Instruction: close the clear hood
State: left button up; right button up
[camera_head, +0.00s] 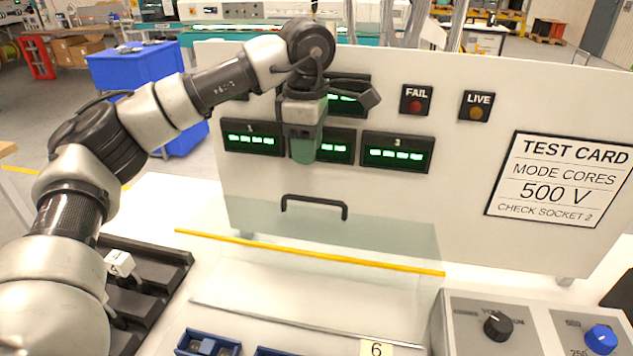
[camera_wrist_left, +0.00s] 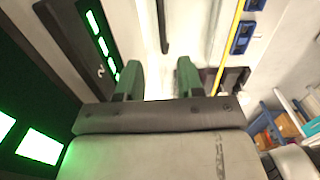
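The clear hood (camera_head: 350,236) is a see-through panel in front of the white test panel, with a yellow strip (camera_head: 310,252) along its lower front edge. A black bar handle (camera_head: 314,201) shows above the strip. The yellow strip appears above the front of the bay, with a gap below it. My left gripper (camera_head: 305,152) points down in front of the green displays, above the handle and apart from it. In the left wrist view the gripper (camera_wrist_left: 159,78) has its two green fingers apart with nothing between them. The yellow strip (camera_wrist_left: 229,40) also shows there. My right gripper is in no view.
The white panel carries green displays (camera_head: 397,152), FAIL and LIVE lamps and a test card (camera_head: 562,180). A grey control box (camera_head: 520,325) with knobs stands at lower right. Blue sockets (camera_head: 207,343) lie at the bottom. A black rack (camera_head: 150,285) is at left.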

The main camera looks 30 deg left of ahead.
pick_arm(q)
jog(key=p, duration=0.1)
send_over(306, 200)
notch_tip(306, 200, down, 5)
jog(key=shift+r, duration=0.15)
jog(key=shift+w+f+p, duration=0.15)
jog(key=shift+f+p, duration=0.05)
jog(key=shift+f, duration=1.05)
jog(key=shift+w+f+p, duration=0.1)
jog(key=shift+f+p, duration=0.1)
jog(key=shift+f, duration=1.05)
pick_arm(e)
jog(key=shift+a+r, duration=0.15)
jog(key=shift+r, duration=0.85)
pick_arm(q)
grip_shut()
